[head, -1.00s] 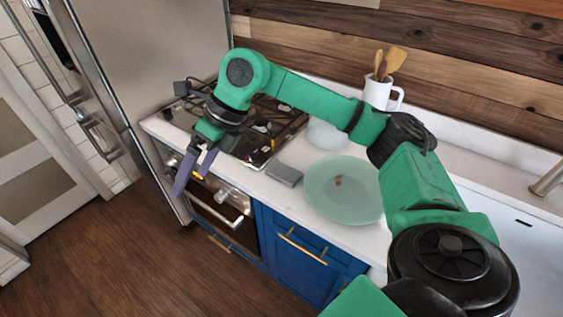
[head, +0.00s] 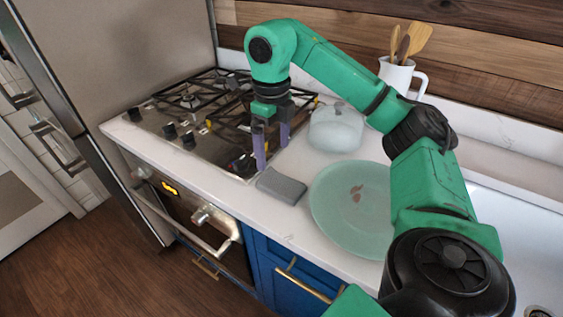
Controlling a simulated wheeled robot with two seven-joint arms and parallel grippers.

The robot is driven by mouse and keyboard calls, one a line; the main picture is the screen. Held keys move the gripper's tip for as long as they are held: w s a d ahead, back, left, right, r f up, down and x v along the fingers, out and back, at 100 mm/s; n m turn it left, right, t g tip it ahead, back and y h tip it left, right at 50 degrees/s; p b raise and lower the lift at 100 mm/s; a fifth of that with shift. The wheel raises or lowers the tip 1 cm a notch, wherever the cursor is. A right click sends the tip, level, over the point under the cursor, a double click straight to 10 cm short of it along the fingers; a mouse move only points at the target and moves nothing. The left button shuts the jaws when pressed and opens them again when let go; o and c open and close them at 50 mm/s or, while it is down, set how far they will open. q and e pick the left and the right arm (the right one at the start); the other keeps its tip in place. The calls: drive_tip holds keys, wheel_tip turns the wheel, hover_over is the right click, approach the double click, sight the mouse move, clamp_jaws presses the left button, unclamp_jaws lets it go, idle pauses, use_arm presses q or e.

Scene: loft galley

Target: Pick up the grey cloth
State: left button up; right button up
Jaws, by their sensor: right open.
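The grey cloth (head: 281,186) is a small flat folded rectangle on the white counter, between the stove and a pale green plate. My right gripper (head: 272,158) points down with its two purple fingers apart, open and empty. In the picture it shows just behind the cloth, over the stove's near right edge. The fingertips appear close to the cloth but apart from it; their exact height is hard to tell. My left gripper is not in view.
The pale green plate (head: 352,212) lies right of the cloth. A glass pot-like vessel (head: 336,128) stands behind it. The gas stove (head: 190,115) with black grates is on the left. A white jug (head: 400,78) with wooden utensils stands at the back.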

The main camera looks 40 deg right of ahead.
drive_tip(key=b, duration=0.1)
hover_over(276, 178)
drive_tip(key=f, duration=0.2)
drive_tip(key=w+f, duration=0.1)
drive_tip(key=f, duration=0.1)
drive_tip(key=shift+s+f, duration=0.1)
drive_tip(key=shift+f, duration=0.35)
drive_tip(key=f, duration=0.2)
drive_tip(key=s+f+p, duration=0.1)
drive_tip(key=shift+f, duration=0.4)
drive_tip(key=shift+w+f, duration=0.15)
drive_tip(key=shift+f, duration=0.05)
drive_tip(key=c, duration=1.2)
drive_tip(key=shift+o, duration=0.2)
wheel_tip(276, 178, up, 7)
drive_tip(key=shift+r, duration=0.1)
use_arm(q)
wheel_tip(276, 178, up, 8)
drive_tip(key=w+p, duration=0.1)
drive_tip(key=p, duration=0.8)
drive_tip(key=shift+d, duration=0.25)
use_arm(e)
wheel_tip(276, 178, up, 13)
